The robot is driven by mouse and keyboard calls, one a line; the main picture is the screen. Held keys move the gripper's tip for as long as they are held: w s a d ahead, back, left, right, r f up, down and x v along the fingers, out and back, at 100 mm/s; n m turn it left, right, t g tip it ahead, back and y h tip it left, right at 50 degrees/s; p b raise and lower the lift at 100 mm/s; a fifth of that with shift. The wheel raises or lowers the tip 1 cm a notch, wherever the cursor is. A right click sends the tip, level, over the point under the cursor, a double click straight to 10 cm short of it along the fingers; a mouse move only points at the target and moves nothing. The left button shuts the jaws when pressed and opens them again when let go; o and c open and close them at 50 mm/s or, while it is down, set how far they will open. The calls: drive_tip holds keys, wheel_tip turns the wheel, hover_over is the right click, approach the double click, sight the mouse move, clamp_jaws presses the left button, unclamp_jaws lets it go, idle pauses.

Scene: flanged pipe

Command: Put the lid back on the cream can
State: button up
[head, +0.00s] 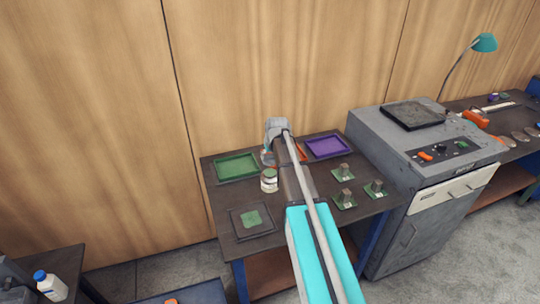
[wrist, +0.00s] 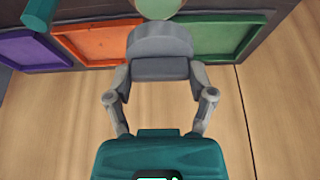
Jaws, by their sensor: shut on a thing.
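The cream can (head: 269,184) stands upright on the dark table, just left of my arm in the head view. Its round pale-green top (wrist: 160,7) shows at the top edge of the wrist view, partly cut off. My gripper (wrist: 160,72) is shut on a grey, rounded piece that looks like the lid (wrist: 160,40).
A green tray (head: 236,167), an orange tray (wrist: 100,42) and a purple tray (head: 327,147) line the table's back, near the wooden wall. Several small blocks on green bases (head: 346,198) stand at right. A dark square tray (head: 252,220) lies front left. A grey machine stands right.

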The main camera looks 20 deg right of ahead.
drive_tip(key=shift+f+b, duration=2.55)
drive_tip(key=shift+f, duration=0.2)
drive_tip(key=shift+f, duration=0.2)
idle(0.4)
drive_tip(key=o, duration=0.8)
drive_tip(key=shift+c, duration=0.2)
drive_tip(key=shift+r, duration=0.2)
drive_tip(key=shift+r+p, duration=3.35)
